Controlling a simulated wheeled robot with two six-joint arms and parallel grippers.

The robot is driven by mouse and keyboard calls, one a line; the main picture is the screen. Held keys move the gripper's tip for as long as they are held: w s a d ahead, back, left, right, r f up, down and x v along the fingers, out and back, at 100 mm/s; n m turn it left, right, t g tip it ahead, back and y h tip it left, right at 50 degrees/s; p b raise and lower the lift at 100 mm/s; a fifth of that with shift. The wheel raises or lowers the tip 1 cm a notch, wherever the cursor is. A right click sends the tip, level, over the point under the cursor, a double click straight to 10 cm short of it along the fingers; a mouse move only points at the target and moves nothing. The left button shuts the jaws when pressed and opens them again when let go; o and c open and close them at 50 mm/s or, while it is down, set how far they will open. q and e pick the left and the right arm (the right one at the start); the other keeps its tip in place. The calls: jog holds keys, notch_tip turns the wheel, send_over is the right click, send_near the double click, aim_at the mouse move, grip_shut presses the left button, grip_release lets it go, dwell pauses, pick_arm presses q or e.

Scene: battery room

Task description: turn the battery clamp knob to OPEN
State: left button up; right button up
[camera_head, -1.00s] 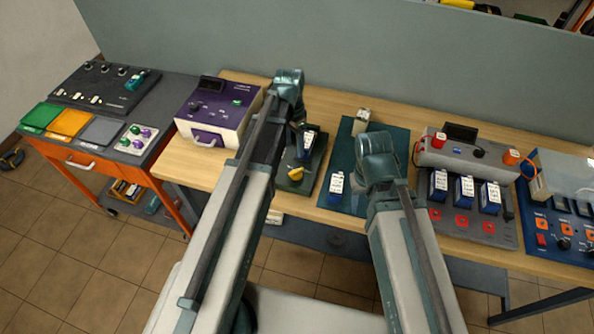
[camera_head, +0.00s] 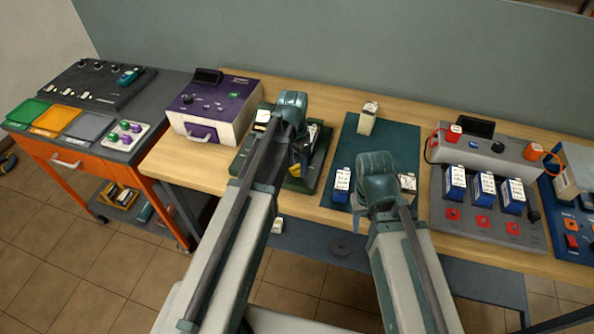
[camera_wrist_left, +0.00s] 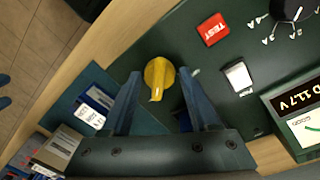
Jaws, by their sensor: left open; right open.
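The yellow clamp knob (camera_wrist_left: 158,75) sits on a dark green panel (camera_wrist_left: 215,100), its narrow pointer end towards the bottom of the left wrist view. My left gripper (camera_wrist_left: 160,77) is open, with one finger on each side of the knob and gaps visible; I cannot tell how deep the fingertips reach. In the head view the knob (camera_head: 296,168) is partly hidden behind my left arm. Any OPEN mark is not readable. My right arm ends in the head view in a rounded teal joint over the teal mat (camera_head: 385,135); its gripper is hidden.
A red TEST button (camera_wrist_left: 213,29), a black dial (camera_wrist_left: 291,8) and a display (camera_wrist_left: 297,104) lie near the knob. A purple-topped box (camera_head: 215,105) is left, a grey charger (camera_head: 490,225) right.

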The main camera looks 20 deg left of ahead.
pick_arm(q)
grip_shut()
dwell(0.4)
jog(key=n, duration=0.4)
jog(key=shift+s+f+n, duration=0.1)
jog(key=shift+n, duration=0.3)
jog(key=n, duration=0.4)
jog(key=shift+n+t, duration=0.3)
jog(key=n, duration=0.4)
jog(key=shift+s+n, duration=0.1)
jog(key=shift+n, duration=2.2)
